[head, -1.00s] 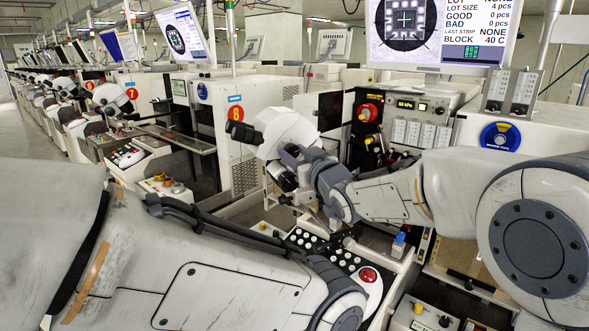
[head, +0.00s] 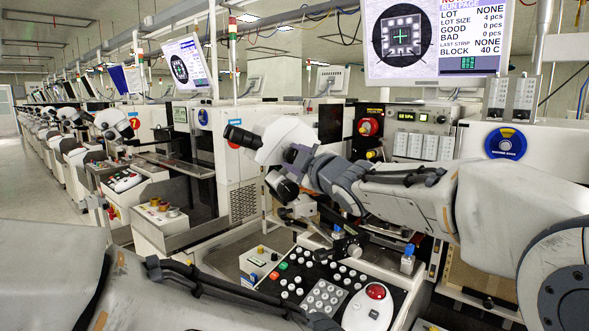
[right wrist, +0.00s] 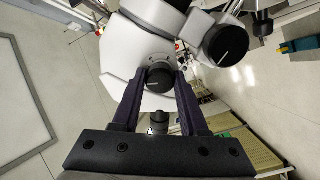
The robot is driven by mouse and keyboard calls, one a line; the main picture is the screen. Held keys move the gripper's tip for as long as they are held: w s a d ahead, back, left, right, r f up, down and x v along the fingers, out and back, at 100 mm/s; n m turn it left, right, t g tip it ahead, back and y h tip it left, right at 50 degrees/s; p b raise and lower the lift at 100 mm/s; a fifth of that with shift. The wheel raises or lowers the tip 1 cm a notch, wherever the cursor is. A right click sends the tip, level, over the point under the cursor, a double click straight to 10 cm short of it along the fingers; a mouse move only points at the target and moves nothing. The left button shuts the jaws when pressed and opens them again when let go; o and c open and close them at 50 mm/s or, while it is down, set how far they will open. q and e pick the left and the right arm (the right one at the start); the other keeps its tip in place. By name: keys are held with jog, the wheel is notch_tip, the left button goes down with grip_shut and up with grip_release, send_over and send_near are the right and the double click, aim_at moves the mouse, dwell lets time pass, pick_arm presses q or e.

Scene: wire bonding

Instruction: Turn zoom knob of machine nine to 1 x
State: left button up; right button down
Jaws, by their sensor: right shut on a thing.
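The microscope (head: 278,136) is white with black eyepieces (head: 241,137) and stands above the machine's front panel. In the right wrist view, the black zoom knob (right wrist: 158,81) with a pale pointer line sits on the white microscope body (right wrist: 150,52). My right gripper (right wrist: 160,77) has its two dark fingers on either side of this knob and is shut on it. In the head view the right gripper (head: 291,156) reaches the microscope's side; the knob is hidden there.
A control panel (head: 325,290) with white buttons and a red button (head: 375,291) lies below the microscope. A monitor (head: 436,40) hangs above, and a blue disc label (head: 505,143) is at right. A row of similar machines runs left beside an open aisle (head: 40,190).

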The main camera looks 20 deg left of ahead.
jog(key=n+b, duration=0.2)
jog(key=n, duration=0.3)
jog(key=shift+f+n, duration=0.1)
jog(key=shift+n, duration=0.2)
jog(key=n+b, duration=0.2)
jog(key=n, duration=0.3)
jog(key=shift+n, duration=0.4)
jog(key=shift+c, duration=2.2)
grip_release()
jog(key=shift+a, duration=0.1)
jog(key=shift+s, duration=0.1)
